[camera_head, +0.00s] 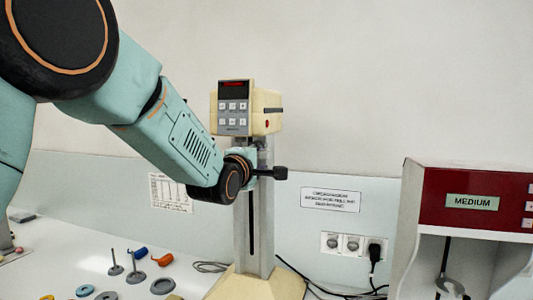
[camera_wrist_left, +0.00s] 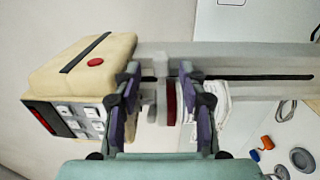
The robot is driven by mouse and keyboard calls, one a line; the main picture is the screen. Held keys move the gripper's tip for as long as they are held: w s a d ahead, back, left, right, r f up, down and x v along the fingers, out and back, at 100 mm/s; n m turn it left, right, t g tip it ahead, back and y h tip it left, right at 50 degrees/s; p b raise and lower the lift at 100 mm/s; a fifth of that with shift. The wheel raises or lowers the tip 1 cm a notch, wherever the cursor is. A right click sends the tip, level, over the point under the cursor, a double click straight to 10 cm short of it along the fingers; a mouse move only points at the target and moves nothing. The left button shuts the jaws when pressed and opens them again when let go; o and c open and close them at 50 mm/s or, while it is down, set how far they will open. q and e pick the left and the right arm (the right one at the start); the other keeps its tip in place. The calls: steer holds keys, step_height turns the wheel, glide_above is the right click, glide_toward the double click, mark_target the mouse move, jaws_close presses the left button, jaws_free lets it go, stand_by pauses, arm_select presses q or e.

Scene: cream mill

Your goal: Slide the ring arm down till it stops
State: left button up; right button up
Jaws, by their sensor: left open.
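The cream mill has a cream head (camera_head: 262,105) with a red display and buttons, a grey slotted column (camera_head: 240,240) and a cream base. A black knob (camera_head: 275,173) sticks out to the right partway up the column, apparently on the ring arm. The rest of that part is mostly hidden behind my left wrist. In the left wrist view my left gripper (camera_wrist_left: 160,85) is open, its fingers on either side of a grey piece with a dark red face (camera_wrist_left: 171,103) by the column. I cannot tell whether the fingers touch it. My right gripper is not in view.
A red-fronted machine labelled MEDIUM (camera_head: 473,202) stands at the right. Small discs, stemmed pieces and orange and blue items (camera_head: 138,253) lie on the white counter at left. Sockets (camera_head: 341,243) and black cables run behind the mill.

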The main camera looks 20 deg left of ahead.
mark_target(262, 156)
arm_select(q)
steer(key=shift+w+d+r+p, duration=0.15)
steer(key=shift+w+d, duration=0.05)
steer(key=shift+w, duration=0.3)
steer(key=shift+w+d+r+p, duration=0.15)
steer(key=shift+w+d, duration=0.05)
steer(key=shift+w, duration=0.25)
steer(key=w+a, duration=0.1)
steer(key=w+a+f, duration=0.1)
steer(key=w, duration=0.1)
steer(key=shift+w+f, duration=0.1)
steer(key=shift+w, duration=0.1)
steer(key=shift+s+d+r, duration=0.25)
steer(key=shift+d, duration=0.2)
steer(key=shift+s+d+r, duration=0.2)
steer(key=shift+s+d, duration=0.05)
steer(key=shift+d, duration=0.2)
steer(key=shift+c, duration=0.7)
steer(key=shift+w+a+f, duration=0.35)
steer(key=shift+w+a, duration=0.05)
steer(key=shift+a, duration=0.3)
steer(key=c, duration=0.4)
steer(key=shift+d, duration=0.15)
steer(key=c, duration=0.3)
steer(key=shift+d+r, duration=0.1)
jaws_close()
